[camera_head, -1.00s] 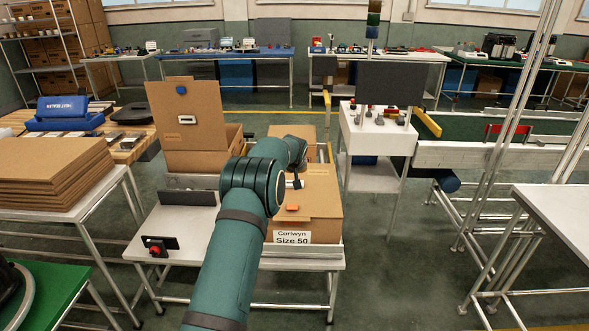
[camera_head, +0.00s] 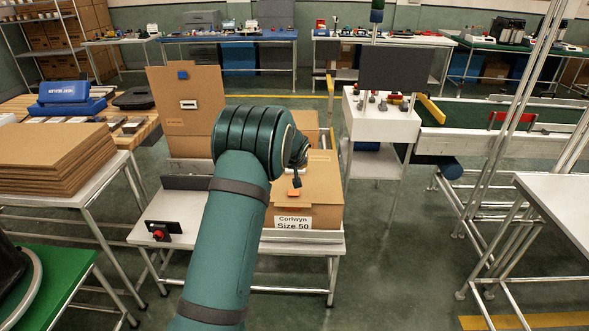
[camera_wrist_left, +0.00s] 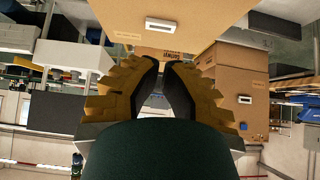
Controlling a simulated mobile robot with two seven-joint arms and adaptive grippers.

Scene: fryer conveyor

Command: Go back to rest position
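My left arm rises from the bottom of the head view, and its elbow hides most of the forearm and the gripper. In the left wrist view, my left gripper (camera_wrist_left: 160,66) shows gold fingers with black pads. Their tips come almost together with only a slim gap, and nothing is held between them. A carton labelled "Corlwyn Size 50" (camera_head: 325,178) stands on the small table, apart from the gripper as far as I see. A second carton with a raised flap (camera_head: 205,88) stands behind my arm. Brown cartons (camera_wrist_left: 240,75) also fill the wrist view. My right gripper is out of view.
A stack of flat cardboard (camera_head: 50,165) lies on the left table. A white stand (camera_head: 375,122) and a green conveyor (camera_head: 470,112) are at the right. A bare table corner (camera_head: 555,205) stands at the right edge. The floor between is clear.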

